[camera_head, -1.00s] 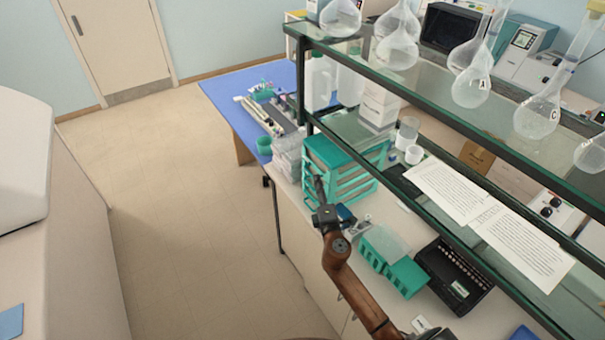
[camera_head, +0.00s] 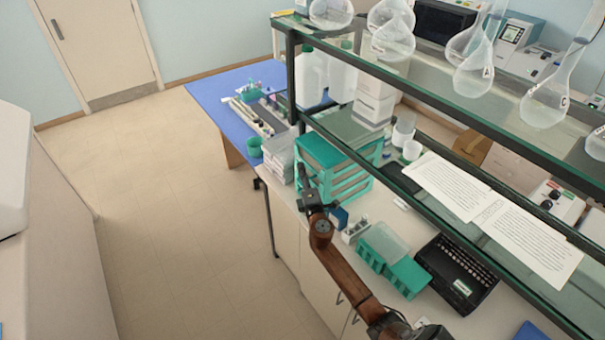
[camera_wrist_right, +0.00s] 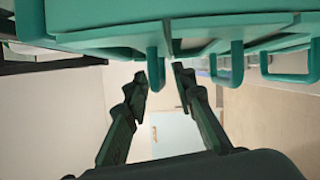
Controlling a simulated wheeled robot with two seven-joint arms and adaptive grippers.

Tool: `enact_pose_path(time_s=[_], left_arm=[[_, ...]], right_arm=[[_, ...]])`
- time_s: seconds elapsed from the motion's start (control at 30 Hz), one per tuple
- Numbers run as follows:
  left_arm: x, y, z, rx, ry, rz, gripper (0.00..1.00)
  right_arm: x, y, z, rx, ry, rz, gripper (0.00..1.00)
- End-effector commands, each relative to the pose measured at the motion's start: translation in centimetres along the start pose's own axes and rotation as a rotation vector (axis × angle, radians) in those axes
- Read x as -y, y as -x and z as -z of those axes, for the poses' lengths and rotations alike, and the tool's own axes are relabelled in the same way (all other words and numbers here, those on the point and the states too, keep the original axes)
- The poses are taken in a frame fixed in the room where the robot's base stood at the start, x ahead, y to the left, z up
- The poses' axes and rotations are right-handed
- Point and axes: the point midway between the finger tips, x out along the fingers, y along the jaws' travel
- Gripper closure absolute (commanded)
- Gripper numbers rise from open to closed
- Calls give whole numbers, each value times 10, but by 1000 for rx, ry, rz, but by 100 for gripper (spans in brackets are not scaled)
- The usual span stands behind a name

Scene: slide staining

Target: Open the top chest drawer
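The chest (camera_head: 322,150) is a small teal unit with drawers, standing on the counter under the glass shelf. In the right wrist view its teal front (camera_wrist_right: 110,38) fills the top, with several loop handles in a row. My right gripper (camera_head: 303,168) is at the left side of the chest in the head view. In the wrist view the right gripper (camera_wrist_right: 161,78) is open, its two dark fingertips apart. The leftmost visible handle (camera_wrist_right: 152,70) lies between the fingertips, nearer the left one; contact cannot be told. My left gripper is not in view.
The glass shelf (camera_head: 440,95) with flasks overhangs the counter. A teal rack (camera_head: 408,277), a black slide box (camera_head: 455,275) and small items lie on the counter right of my arm. The floor at left is free.

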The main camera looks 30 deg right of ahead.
Motion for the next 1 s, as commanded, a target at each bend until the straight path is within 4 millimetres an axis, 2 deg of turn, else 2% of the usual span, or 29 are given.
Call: enact_pose_path(time_s=[0.27,0.63,1.0], left_arm=[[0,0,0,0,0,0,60],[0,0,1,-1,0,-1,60],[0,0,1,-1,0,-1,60]], right_arm=[[1,-2,-1,2,0,1,76],[1,-2,-2,2,0,1,100],[1,-2,-2,2,0,1,100]])
